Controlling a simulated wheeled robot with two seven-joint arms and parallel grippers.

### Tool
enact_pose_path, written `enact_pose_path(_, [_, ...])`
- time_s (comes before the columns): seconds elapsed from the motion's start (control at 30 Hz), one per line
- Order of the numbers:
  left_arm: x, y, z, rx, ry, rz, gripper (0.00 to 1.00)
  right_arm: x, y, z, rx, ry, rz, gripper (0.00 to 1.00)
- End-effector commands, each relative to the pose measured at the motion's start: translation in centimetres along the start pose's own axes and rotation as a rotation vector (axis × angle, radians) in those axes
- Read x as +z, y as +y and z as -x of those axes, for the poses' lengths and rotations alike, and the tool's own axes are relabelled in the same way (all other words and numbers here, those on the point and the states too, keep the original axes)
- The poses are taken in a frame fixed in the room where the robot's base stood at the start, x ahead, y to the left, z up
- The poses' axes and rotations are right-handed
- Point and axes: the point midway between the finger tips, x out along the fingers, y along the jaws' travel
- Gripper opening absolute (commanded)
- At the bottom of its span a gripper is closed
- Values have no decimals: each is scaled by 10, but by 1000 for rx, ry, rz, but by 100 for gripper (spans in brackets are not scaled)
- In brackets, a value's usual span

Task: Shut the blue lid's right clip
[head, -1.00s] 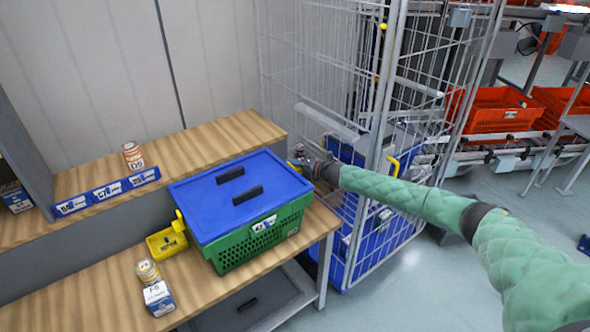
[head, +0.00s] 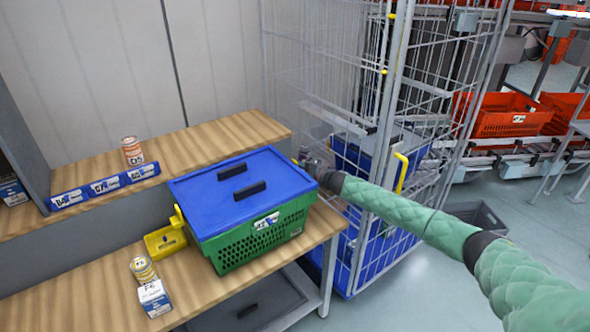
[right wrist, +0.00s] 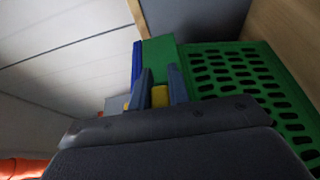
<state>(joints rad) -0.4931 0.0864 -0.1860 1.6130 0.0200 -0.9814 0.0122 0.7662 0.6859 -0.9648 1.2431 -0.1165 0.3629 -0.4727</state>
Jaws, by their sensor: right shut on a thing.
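The blue lid (head: 215,205) lies on the green crate (head: 232,252) on the wooden bench. The lid's left clip (head: 178,218) is yellow and shows at the crate's left end. My right gripper (head: 306,158) is at the crate's right end, by the lid's edge. In the right wrist view, its fingers (right wrist: 161,92) are shut on the yellow right clip (right wrist: 160,97), next to the green crate wall (right wrist: 250,80). My gripper mostly hides this clip in the head view, and I cannot tell whether it is fully down. My left gripper is not in view.
A yellow bin (head: 164,241), a round tin (head: 143,269) and a small box (head: 154,298) stand left of the crate. Another tin (head: 132,151) stands on the raised shelf. A wire cage trolley (head: 385,150) with blue totes stands close on the right.

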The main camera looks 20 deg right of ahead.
Motion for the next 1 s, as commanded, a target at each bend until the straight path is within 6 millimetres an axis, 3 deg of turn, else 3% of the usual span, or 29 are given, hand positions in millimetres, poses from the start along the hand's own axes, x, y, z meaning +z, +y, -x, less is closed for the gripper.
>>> enact_pose_path(0.4, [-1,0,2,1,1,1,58,-1,-1,0,1,1,-7,0])
enact_pose_path(0.43, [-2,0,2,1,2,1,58,-1,-1,0,1,1,-7,22])
enact_pose_path(0.53, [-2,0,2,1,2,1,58,-1,-1,0,1,1,-6,40])
enact_pose_path(0.83, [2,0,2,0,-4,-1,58,0,0,0,0,0,-2,40])
enact_pose_path(1.0, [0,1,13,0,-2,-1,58,3,6,1,-22,0,51,40])
